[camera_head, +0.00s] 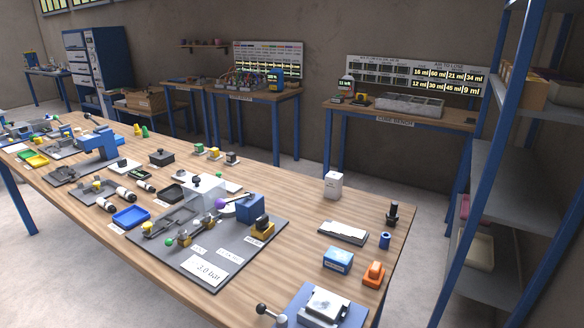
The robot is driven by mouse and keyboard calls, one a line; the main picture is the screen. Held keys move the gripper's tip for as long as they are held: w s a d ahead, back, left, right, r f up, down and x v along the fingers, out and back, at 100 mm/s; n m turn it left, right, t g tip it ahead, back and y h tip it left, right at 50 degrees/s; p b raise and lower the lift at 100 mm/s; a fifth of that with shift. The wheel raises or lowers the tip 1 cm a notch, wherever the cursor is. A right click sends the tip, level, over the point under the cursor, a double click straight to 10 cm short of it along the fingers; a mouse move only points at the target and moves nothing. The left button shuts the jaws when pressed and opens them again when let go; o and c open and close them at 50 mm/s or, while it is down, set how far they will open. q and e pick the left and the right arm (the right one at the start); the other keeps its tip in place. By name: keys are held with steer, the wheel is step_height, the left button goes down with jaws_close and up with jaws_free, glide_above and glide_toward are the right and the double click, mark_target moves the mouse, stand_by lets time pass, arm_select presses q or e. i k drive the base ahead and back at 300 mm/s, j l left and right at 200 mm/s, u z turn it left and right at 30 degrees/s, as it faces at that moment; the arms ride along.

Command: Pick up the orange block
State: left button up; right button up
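An orange block (374,274) sits on the wooden table (300,200) near its right edge. It looks stepped, with a narrower upper part. A blue and white box (338,259) stands just to its left, with a small gap between them. Neither of my grippers shows in the head view, and nothing is seen touching the orange block.
A blue base with a metal block (327,306) stands in front of the orange block. A blue cylinder (385,240) and a dark upright piece (392,213) stand behind it. Blue-framed shelves (494,160) stand right, beyond the table.

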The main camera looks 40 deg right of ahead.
mark_target(374, 279)
steer(key=z, duration=1.75)
steer(key=k+j+z, duration=0.1)
steer(key=z, duration=0.35)
steer(key=k+l, duration=0.05)
